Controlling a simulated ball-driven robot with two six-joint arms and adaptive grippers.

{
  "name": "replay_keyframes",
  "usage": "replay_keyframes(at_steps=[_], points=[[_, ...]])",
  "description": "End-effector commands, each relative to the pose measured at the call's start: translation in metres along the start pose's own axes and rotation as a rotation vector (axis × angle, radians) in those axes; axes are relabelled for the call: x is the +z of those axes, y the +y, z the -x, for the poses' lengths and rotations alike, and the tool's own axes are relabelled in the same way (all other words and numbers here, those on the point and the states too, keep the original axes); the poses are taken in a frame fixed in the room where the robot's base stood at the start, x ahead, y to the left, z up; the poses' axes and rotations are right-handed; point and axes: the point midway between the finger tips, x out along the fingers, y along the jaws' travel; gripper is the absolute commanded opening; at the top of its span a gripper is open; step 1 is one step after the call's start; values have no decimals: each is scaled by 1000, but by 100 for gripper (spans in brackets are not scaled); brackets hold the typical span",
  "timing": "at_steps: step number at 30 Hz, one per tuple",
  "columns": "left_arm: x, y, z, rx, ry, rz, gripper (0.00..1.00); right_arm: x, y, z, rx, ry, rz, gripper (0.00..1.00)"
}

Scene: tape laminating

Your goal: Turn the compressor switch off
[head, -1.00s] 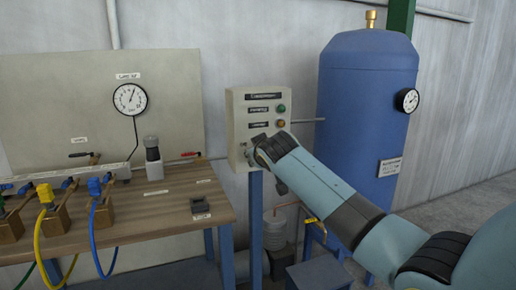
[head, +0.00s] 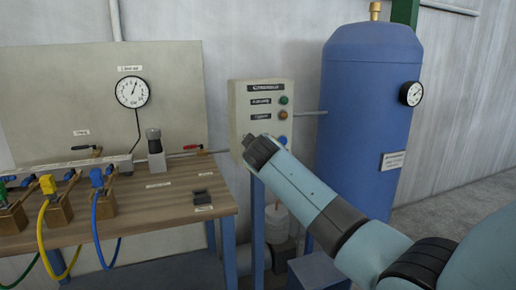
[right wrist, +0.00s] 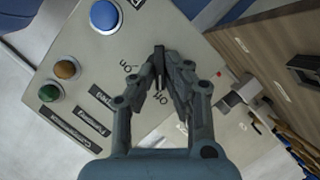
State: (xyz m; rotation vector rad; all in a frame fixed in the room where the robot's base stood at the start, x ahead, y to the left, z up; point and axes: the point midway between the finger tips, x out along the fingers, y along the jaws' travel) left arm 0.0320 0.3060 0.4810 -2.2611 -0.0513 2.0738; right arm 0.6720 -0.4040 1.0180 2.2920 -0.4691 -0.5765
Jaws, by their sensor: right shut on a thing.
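The compressor control box (head: 239,100) stands on a blue post behind the table's right end. My right gripper (head: 262,150) is at the lower part of its front face and hides the switch in the head view. My right gripper (right wrist: 161,84) is shut on the knob there. My left gripper is not in view.
The box carries a green lamp (head: 284,100), an orange one (head: 283,115) and a blue button (right wrist: 104,16) near the knob. A blue tank (head: 365,120) with a gauge stands right. The wooden table (head: 170,205) with valves and hoses is left.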

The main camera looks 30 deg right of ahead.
Motion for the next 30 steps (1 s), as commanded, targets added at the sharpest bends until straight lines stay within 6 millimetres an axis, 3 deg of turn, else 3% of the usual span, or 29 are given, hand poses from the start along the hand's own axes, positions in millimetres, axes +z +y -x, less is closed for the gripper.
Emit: replay_keyframes(at_steps=[8,9,13,23,30], points=[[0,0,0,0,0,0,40,0,0,0,-1,0,2,0],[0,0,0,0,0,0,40,0,0,0,-1,0,2,17],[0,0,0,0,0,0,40,0,0,0,-1,0,1,34],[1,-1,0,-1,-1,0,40,0,-1,4,-1,0,1,34],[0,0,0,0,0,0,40,0,-2,43,-2,2,-1,34]])
